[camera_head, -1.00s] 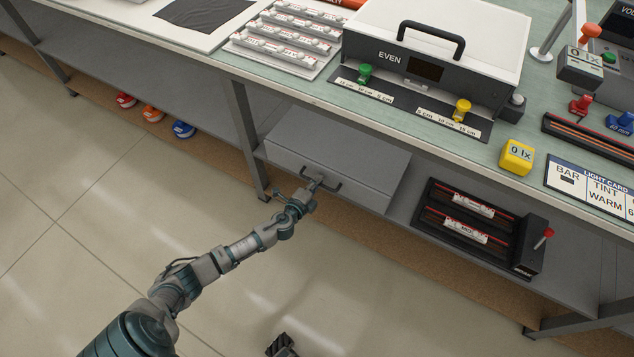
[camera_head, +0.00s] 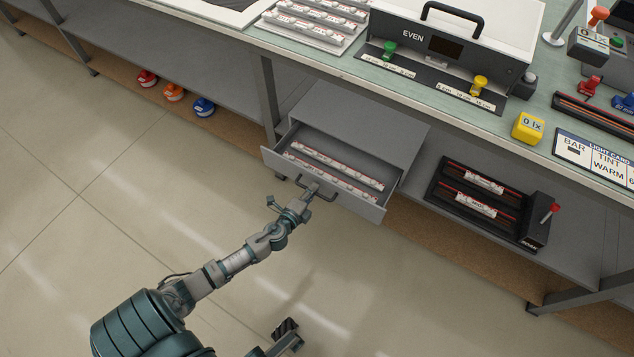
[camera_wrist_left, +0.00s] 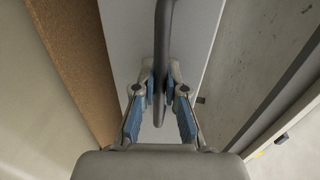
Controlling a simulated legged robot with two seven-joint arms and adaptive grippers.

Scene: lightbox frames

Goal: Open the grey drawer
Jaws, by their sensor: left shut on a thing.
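The grey drawer (camera_head: 325,188) is pulled partway out of its grey cabinet (camera_head: 365,122) on the shelf under the bench. Rows of white tubes with red marks (camera_head: 335,166) lie inside it. My left gripper (camera_head: 312,190) is at the drawer's front and shut on its dark handle (camera_head: 331,197). In the left wrist view the handle (camera_wrist_left: 163,45) runs between the blue-padded fingers of the left gripper (camera_wrist_left: 160,88), with the grey drawer front (camera_wrist_left: 200,40) behind. A part of my right arm shows at the bottom edge, but whether its gripper is open cannot be told.
A black rack (camera_head: 480,205) with white tubes stands on the shelf right of the cabinet. A bench leg (camera_head: 268,95) is just left of the cabinet. The floor (camera_head: 130,210) in front is clear.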

